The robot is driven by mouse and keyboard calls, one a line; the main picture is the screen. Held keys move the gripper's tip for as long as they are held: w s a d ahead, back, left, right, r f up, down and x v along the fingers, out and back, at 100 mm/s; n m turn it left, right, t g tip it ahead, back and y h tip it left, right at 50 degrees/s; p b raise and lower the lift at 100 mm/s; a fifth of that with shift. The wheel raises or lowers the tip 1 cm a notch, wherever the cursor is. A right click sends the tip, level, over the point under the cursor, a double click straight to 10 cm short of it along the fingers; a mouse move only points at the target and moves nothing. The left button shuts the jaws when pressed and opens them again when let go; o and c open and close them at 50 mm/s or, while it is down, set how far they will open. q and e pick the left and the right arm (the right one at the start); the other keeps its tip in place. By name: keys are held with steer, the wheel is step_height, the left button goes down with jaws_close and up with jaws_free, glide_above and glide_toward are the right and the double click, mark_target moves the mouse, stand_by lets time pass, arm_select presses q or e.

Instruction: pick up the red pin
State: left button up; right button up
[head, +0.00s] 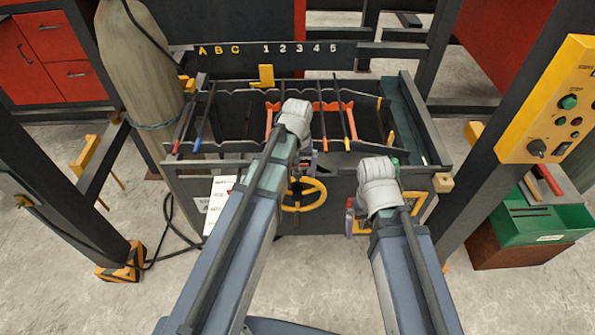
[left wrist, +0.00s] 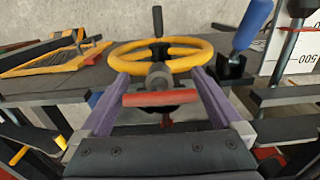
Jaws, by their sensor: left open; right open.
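A red pin-like bar (left wrist: 160,98) lies crosswise between the two purple fingers of my left gripper (left wrist: 155,100) in the left wrist view. The fingers stand apart, one near each end of the bar; I cannot tell whether they touch it. A grey round hub and a yellow handwheel (left wrist: 190,50) are just beyond it. In the head view the left gripper (head: 306,168) is at the rack front, mostly hidden by its wrist, above the same handwheel (head: 307,195). My right gripper (head: 372,212) is at the front, right of the wheel, its fingers mostly hidden by its wrist.
The dark rack (head: 235,160) holds several rods with coloured tips. A blue handle (left wrist: 252,25) and a yellow frame (left wrist: 55,60) flank the wheel. A grey cylinder (head: 145,70) stands left, a yellow control panel (head: 550,100) right. A green box (head: 540,220) is at lower right.

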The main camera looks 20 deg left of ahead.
arm_select(q)
steer(key=shift+c, duration=0.4)
steer(key=c, duration=1.2)
steer(key=shift+r, duration=0.15)
step_height(320, 180, up, 10)
steer(key=p, duration=1)
